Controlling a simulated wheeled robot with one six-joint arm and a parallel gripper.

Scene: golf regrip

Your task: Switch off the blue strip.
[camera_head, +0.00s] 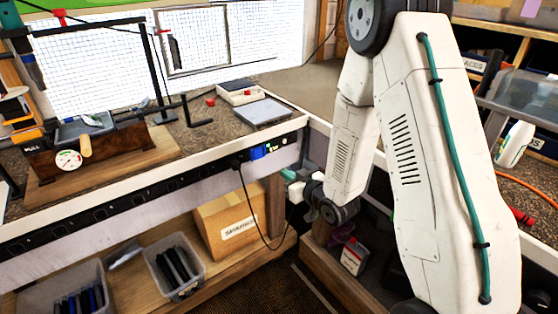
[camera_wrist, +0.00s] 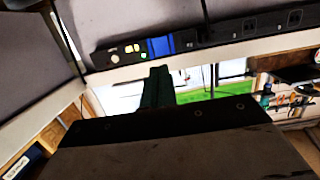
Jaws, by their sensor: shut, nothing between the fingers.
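The power strip runs along the front edge of the bench, dark with a bright blue section (camera_head: 262,152) near its right end. In the wrist view the blue section (camera_wrist: 160,47) shows up close, with small lit yellowish buttons and a pale round part beside it. My gripper (camera_head: 290,175) is low beside the bench front, right of and a little below the blue section. In the wrist view its dark green fingers (camera_wrist: 160,72) are together and empty, their tips just below the blue section in the picture. I cannot tell whether they touch it.
A black cable (camera_head: 246,205) hangs from the strip in front of a cardboard box (camera_head: 225,222) on the lower shelf. Clear bins (camera_head: 172,268) stand left of it. A grey flat device (camera_head: 263,112) lies on the bench top above. A wooden post (camera_head: 275,203) stands close to my gripper.

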